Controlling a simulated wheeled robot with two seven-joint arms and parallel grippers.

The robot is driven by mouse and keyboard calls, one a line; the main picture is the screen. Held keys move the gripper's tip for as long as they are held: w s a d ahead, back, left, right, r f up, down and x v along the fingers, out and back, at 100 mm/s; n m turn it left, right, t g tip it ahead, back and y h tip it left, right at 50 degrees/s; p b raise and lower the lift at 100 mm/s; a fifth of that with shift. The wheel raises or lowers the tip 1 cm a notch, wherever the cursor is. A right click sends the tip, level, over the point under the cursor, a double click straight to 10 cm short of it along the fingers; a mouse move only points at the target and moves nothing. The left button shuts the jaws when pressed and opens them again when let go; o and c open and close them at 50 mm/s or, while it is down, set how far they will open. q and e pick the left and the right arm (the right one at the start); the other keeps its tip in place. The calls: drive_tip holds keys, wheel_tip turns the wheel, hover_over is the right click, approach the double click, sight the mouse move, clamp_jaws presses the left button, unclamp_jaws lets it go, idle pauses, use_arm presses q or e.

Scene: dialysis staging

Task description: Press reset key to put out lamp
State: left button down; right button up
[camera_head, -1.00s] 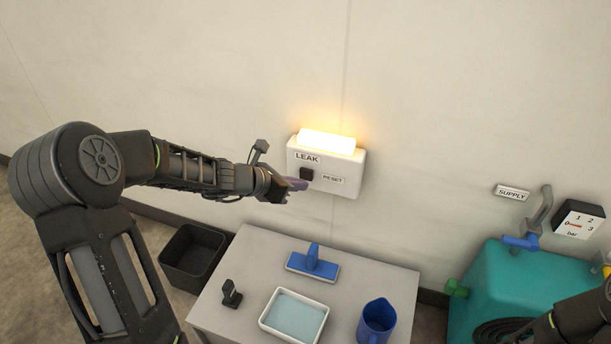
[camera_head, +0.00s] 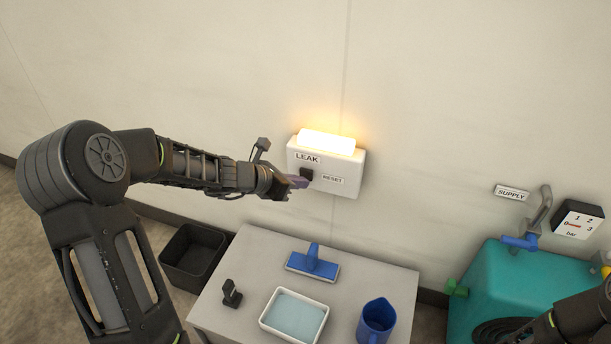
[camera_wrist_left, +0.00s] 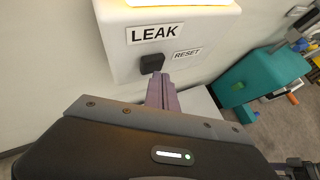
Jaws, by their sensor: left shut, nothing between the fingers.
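A white wall box (camera_head: 346,184) carries a glowing lamp (camera_head: 327,142) on top, labelled LEAK, and a black reset key (camera_head: 306,174) beside a RESET label (camera_head: 333,179). My left gripper (camera_head: 304,183) is shut and empty, its purple fingertips at the lower edge of the key. In the left wrist view the fingertips (camera_wrist_left: 158,78) overlap the lower part of the black key (camera_wrist_left: 152,63); I cannot tell whether they touch it. The lamp is lit. My right gripper is not in view; only part of my right arm shows at the lower right.
Below the box, a grey table (camera_head: 250,262) holds a blue squeegee-like tool (camera_head: 313,264), a white tray of liquid (camera_head: 266,322), a blue jug (camera_head: 377,322) and a small black stand (camera_head: 231,294). A black bin (camera_head: 194,254) stands left. A teal tank (camera_head: 497,280) stands right.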

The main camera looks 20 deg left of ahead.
use_arm(q)
drive_tip(key=shift+w, duration=0.6)
idle(0.4)
drive_tip(key=shift+s, duration=1.05)
drive_tip(key=s+b, duration=0.1)
drive_tip(key=s, duration=0.1)
drive_tip(key=s+b, duration=0.1)
drive_tip(key=s, duration=0.2)
drive_tip(key=shift+d, duration=0.2)
idle(0.7)
